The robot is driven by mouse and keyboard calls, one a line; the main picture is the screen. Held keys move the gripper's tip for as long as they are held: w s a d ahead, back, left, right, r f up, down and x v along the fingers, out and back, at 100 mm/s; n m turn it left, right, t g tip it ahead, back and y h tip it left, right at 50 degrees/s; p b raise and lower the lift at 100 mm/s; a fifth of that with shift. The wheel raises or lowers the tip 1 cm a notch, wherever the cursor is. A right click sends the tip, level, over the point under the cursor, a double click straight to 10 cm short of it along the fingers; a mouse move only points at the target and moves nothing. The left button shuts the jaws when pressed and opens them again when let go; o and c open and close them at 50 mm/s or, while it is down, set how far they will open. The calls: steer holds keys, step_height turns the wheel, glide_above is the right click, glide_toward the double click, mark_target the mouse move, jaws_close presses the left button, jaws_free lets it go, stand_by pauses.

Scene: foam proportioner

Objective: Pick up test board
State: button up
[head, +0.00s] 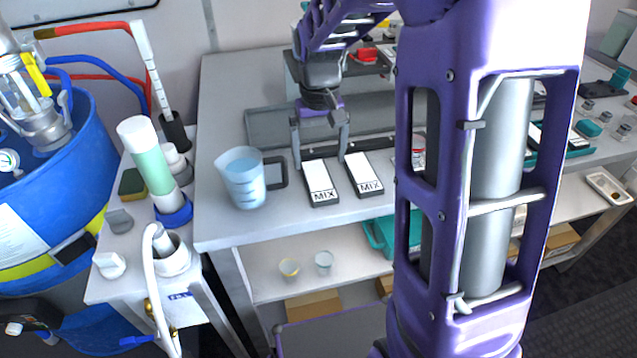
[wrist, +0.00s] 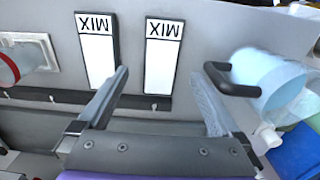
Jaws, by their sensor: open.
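Two test boards lie side by side on the grey bench, each a white panel with a dark edge and a "MIX" label. The left board (head: 320,180) is the right-hand board in the wrist view (wrist: 161,65). The other board (head: 363,173) is at left in the wrist view (wrist: 98,58). My gripper (head: 320,162) is open and empty at the far end of the left board. In the wrist view my fingers (wrist: 160,76) straddle that board's width, one in the gap between the boards. Whether they touch it is unclear.
A clear jug (head: 243,180) with bluish liquid stands left of the boards, its dark handle (head: 276,172) towards them. A red-rimmed jar (wrist: 8,68) stands on the other side. A dark rail (wrist: 50,97) runs behind the boards. The bench front is clear.

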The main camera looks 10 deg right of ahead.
mark_target(318, 178)
steer(key=f, duration=0.5)
steer(key=shift+w+a+f+b, duration=0.1)
steer(key=shift+w+f+b, duration=0.1)
steer(key=shift+f+b, duration=0.2)
steer(key=shift+r, duration=0.1)
steer(key=c, duration=1.4)
